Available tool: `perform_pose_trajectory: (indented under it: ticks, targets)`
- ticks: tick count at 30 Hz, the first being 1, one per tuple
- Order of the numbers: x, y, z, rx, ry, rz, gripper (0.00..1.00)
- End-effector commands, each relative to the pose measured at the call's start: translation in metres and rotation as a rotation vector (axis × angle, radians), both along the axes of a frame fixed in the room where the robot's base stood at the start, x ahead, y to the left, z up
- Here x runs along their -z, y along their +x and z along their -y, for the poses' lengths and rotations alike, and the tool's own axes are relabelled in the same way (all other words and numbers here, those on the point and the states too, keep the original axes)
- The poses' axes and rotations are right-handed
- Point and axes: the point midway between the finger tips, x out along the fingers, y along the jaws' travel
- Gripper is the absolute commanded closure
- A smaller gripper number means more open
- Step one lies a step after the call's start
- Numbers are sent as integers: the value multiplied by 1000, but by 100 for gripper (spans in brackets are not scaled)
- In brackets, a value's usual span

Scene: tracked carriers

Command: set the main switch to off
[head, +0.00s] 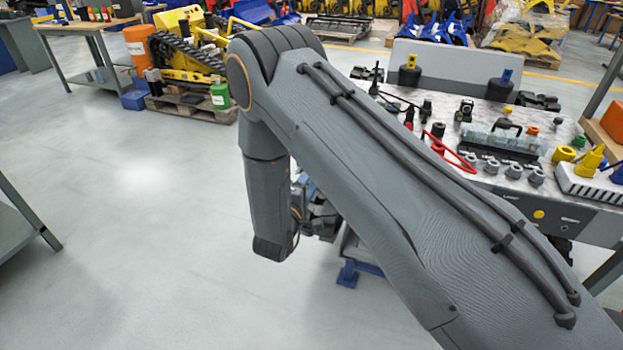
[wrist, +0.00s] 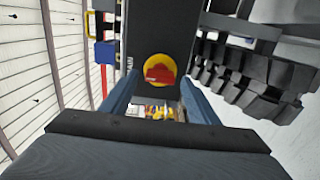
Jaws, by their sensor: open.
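The main switch (wrist: 159,71) is a red handle on a round yellow plate, set on a dark panel (wrist: 160,30) in the wrist view. Its red handle appears to lie roughly crosswise in the picture. My gripper (wrist: 158,83) is open, with one finger at the left and one at the right of the picture below the switch. The switch shows between the fingertips, and nothing is held. I cannot tell how far the fingertips are from it. In the head view my gripper (head: 320,216) is mostly hidden behind my arm, and I cannot make out this switch there.
Black track links (wrist: 255,70) run close along the right of the panel in the wrist view. A slatted pale surface (wrist: 25,75) and a red strip (wrist: 104,82) are at left. A cluttered workbench (head: 440,105) stands right in the head view; the floor (head: 140,220) at left is clear.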

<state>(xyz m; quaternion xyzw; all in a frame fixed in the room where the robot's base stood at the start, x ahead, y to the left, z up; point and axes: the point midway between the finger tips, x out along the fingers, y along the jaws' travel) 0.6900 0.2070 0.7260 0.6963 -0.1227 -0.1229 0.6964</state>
Motion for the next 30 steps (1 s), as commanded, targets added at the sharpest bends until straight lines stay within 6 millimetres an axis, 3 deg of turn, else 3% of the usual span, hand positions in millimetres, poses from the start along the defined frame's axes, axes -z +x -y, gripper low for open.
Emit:
perform_pose_trajectory:
  ticks: [15,30]
  targets:
    - [1,-65,-25,-4,-1,-1,45]
    - [0,-73,-28,-2,0,0,45]
